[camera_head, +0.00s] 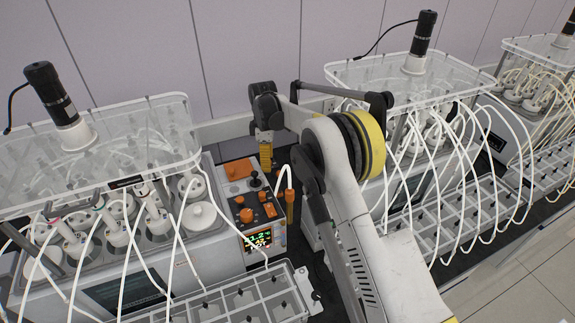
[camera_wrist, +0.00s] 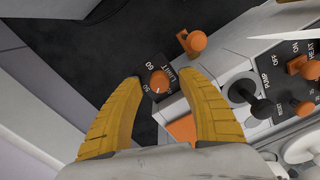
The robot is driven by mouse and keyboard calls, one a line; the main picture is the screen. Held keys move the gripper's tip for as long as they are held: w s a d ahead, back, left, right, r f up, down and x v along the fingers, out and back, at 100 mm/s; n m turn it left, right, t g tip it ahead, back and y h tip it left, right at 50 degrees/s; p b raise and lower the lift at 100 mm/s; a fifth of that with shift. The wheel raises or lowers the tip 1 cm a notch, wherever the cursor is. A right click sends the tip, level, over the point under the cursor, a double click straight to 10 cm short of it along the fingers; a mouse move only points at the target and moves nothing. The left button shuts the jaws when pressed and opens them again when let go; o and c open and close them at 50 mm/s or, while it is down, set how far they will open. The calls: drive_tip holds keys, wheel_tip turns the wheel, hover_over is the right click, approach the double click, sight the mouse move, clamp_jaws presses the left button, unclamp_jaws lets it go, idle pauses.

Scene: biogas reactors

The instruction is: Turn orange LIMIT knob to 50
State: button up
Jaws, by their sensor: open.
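The orange LIMIT knob (camera_wrist: 159,80) shows in the wrist view on a small dark dial plate (camera_wrist: 172,88) with white lettering, including "LIMIT" and "60". A small pale mark shows on the knob, but its exact setting is too small to read. My gripper (camera_wrist: 163,78) has its two yellow fingers apart, one on each side of the knob in the picture. I see no clear contact between them. In the head view my gripper (camera_head: 266,160) points down at the back of the control box (camera_head: 262,220), and I cannot make out the LIMIT knob there.
Beside the dial in the wrist view are an orange-topped part (camera_wrist: 194,42), a black knob (camera_wrist: 243,91) and switches labelled PUMP and HEAT. In the head view, reactor racks with white tubes stand left and right of the box, and a tray (camera_head: 240,300) lies in front.

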drive_tip(key=n+p, duration=0.3)
drive_tip(key=shift+r+n+p, duration=0.3)
drive_tip(key=shift+r, duration=0.1)
wheel_tip(320, 180, up, 10)
drive_tip(key=b, duration=0.1)
drive_tip(key=s+d+r+m+t+b, duration=0.1)
drive_tip(key=s+d+r+m+b, duration=0.3)
drive_tip(key=s+d+r+b, duration=0.15)
drive_tip(key=s+d+m+t+b, duration=0.1)
drive_tip(key=s+d+m+b, duration=0.2)
drive_tip(key=s, duration=0.3)
drive_tip(key=s+d+f+m+t+b, duration=0.1)
drive_tip(key=s+d+m+b, duration=0.1)
drive_tip(key=s+m+b, duration=0.1)
drive_tip(key=s+d+m+t+b, duration=0.1)
drive_tip(key=s+d+m+b, duration=0.2)
drive_tip(key=s+b, duration=0.2)
drive_tip(key=s, duration=0.3)
drive_tip(key=shift+s+d+f+m+t+y, duration=0.25)
drive_tip(key=shift+s+d+m+t+y, duration=0.05)
drive_tip(key=shift+s+d+y, duration=0.1)
